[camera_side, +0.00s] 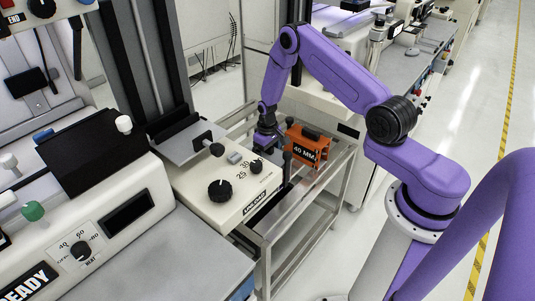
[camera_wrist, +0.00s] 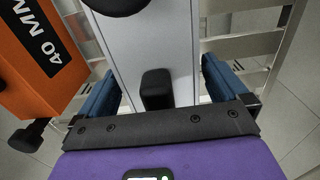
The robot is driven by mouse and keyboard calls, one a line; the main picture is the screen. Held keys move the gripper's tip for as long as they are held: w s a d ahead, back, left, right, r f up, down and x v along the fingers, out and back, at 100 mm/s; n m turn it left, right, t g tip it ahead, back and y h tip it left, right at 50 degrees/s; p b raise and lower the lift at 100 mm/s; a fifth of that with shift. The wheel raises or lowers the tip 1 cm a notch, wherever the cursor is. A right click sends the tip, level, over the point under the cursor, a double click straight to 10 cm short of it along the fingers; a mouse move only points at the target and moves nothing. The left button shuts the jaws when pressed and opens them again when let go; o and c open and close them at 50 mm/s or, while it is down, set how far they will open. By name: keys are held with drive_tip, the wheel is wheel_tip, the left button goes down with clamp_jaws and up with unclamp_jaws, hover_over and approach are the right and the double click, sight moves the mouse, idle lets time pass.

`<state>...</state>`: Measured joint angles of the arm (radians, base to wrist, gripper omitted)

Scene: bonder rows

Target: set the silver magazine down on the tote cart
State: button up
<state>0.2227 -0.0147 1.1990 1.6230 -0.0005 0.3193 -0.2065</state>
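The silver magazine (camera_wrist: 150,52) shows in the wrist view as a pale grey body with a black block-shaped handle on it. It lies between the two blue fingers of my gripper (camera_wrist: 160,88), one along each side, and the gripper appears shut on it. In the side view my gripper (camera_side: 268,142) points down over the left part of the tote cart (camera_side: 342,170), behind a cream machine. That machine hides most of the silver magazine there, so I cannot tell whether its underside touches the cart.
An orange magazine (camera_side: 308,150) marked 40 MM stands on the cart just right of my gripper. It is close on the left in the wrist view (camera_wrist: 40,62). The cream machine (camera_side: 222,188) with black knobs stands close in front of the gripper. The cart's near part looks clear.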

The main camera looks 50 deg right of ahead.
wheel_tip(320, 180, up, 12)
drive_tip(key=shift+r, duration=0.15)
drive_tip(key=shift+a+r, duration=0.25)
drive_tip(key=s+a+r+n, duration=0.6)
drive_tip(key=s+a+r, duration=0.7)
drive_tip(key=a, duration=0.3)
drive_tip(key=s+r+n, duration=0.3)
drive_tip(key=s, duration=0.8)
drive_tip(key=s+r+n, duration=0.2)
drive_tip(key=s+n, duration=0.1)
drive_tip(key=s, duration=0.8)
drive_tip(key=shift+r+n, duration=0.3)
drive_tip(key=shift+r, duration=0.1)
drive_tip(key=shift+d, duration=0.1)
